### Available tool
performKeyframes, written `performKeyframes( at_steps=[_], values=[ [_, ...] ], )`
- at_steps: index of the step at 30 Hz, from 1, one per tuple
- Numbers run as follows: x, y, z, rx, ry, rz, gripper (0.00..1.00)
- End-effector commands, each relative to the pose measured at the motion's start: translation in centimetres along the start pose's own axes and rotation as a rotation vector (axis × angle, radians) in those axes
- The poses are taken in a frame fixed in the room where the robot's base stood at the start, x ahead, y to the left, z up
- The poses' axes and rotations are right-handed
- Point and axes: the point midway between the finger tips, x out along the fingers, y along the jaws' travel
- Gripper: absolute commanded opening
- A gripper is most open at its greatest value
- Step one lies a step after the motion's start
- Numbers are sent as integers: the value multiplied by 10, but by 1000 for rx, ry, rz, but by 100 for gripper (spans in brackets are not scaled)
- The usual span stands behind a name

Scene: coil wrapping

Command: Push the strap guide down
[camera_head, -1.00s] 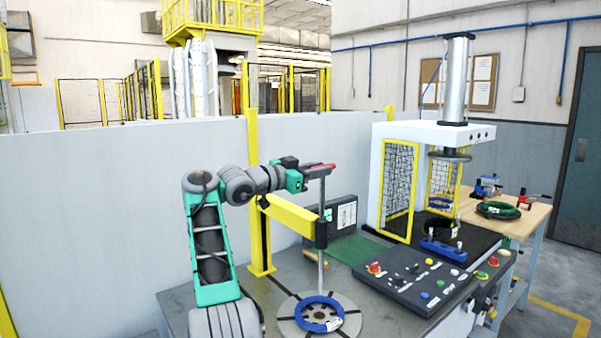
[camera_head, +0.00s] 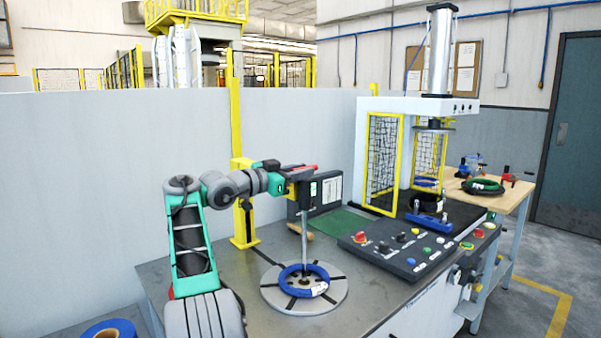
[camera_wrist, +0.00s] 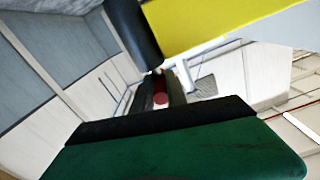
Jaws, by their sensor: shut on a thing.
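The strap guide (camera_head: 305,225) is an upright grey rod with a red handle (camera_head: 308,167) at its top. It stands over the blue coil (camera_head: 318,290) on the round grey turntable (camera_head: 275,296). The rod's lower end is inside the coil's ring; whether it touches the turntable I cannot tell. My gripper (camera_head: 298,170) is shut on the red handle at the rod's top. In the wrist view the handle (camera_wrist: 160,96) shows red between my dark fingers. The yellow support bar (camera_wrist: 220,22) crosses the top of that view; in the head view my arm mostly hides it.
A yellow post (camera_head: 243,220) stands behind my arm. A sloped control panel (camera_head: 410,245) with several buttons lies to the right, before the press (camera_head: 378,105). A blue roll (camera_head: 108,330) shows at lower left.

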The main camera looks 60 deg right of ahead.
Motion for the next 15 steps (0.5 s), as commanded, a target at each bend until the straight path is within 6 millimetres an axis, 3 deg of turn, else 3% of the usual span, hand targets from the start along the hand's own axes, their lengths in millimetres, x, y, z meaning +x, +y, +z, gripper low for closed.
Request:
performKeyframes(
  at_steps=[3, 4, 9, 11, 15],
  values=[
    [0, 0, 7, -9, -8, 3, 0],
    [0, 0, 7, -9, -8, 3, 19],
    [0, 0, 6, -7, -7, 2, 33],
    [0, 0, 5, -6, -6, 2, 38],
    [0, 0, 4, -6, -5, 1, 38]
  ],
)
